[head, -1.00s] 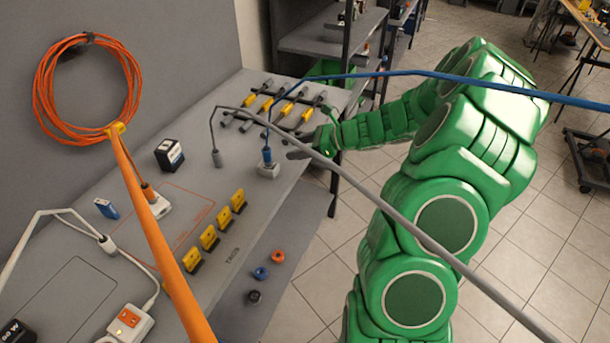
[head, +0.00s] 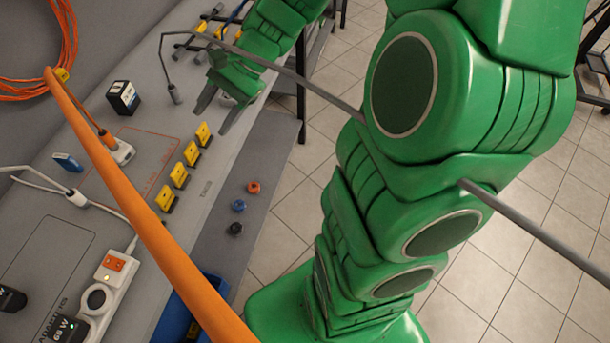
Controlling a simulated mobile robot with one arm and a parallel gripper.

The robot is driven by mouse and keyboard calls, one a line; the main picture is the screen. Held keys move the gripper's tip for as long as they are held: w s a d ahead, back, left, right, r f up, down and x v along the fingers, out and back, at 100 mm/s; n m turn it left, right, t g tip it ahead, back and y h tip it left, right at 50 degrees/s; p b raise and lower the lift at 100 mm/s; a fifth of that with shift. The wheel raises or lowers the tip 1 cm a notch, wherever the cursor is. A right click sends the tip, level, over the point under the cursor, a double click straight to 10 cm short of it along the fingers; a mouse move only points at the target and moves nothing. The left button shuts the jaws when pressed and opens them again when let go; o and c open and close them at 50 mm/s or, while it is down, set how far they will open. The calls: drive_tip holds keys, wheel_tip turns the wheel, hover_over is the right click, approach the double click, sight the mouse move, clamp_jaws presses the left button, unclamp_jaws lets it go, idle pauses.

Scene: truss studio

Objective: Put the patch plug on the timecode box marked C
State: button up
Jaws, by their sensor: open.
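My gripper (head: 216,110) is open over the front edge of the bench, its two dark fingers pointing down and left. Nothing shows between them. A grey plug (head: 175,95) on a grey cable stands on the bench to the left of the gripper, apart from it. An orange plug (head: 106,138) on a thick orange cable sits at a small white box (head: 122,153). I can read no letter C on any box, and I cannot tell which plug is the patch plug.
Several yellow clips (head: 191,153) line the bench front. A black box with a white label (head: 123,97) stands behind. A power strip (head: 110,280) is at lower left. The orange cable (head: 150,225) and grey cable (head: 270,66) cross the view. Rings (head: 238,206) lie on a lower surface.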

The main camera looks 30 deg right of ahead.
drive_tip(key=s+d+r+n+h, duration=0.1)
drive_tip(key=s+d+n+h, duration=0.1)
drive_tip(key=s, duration=0.5)
drive_tip(key=s+d+r+n+h, duration=0.1)
drive_tip(key=s+n+h, duration=0.3)
drive_tip(key=s, duration=0.4)
drive_tip(key=s+d+r+n+g+h, duration=0.1)
drive_tip(key=s+d+n+h, duration=0.2)
drive_tip(key=s, duration=0.5)
drive_tip(key=shift+s+d+n, duration=0.25)
drive_tip(key=shift+d+n, duration=0.3)
drive_tip(key=shift+n, duration=0.35)
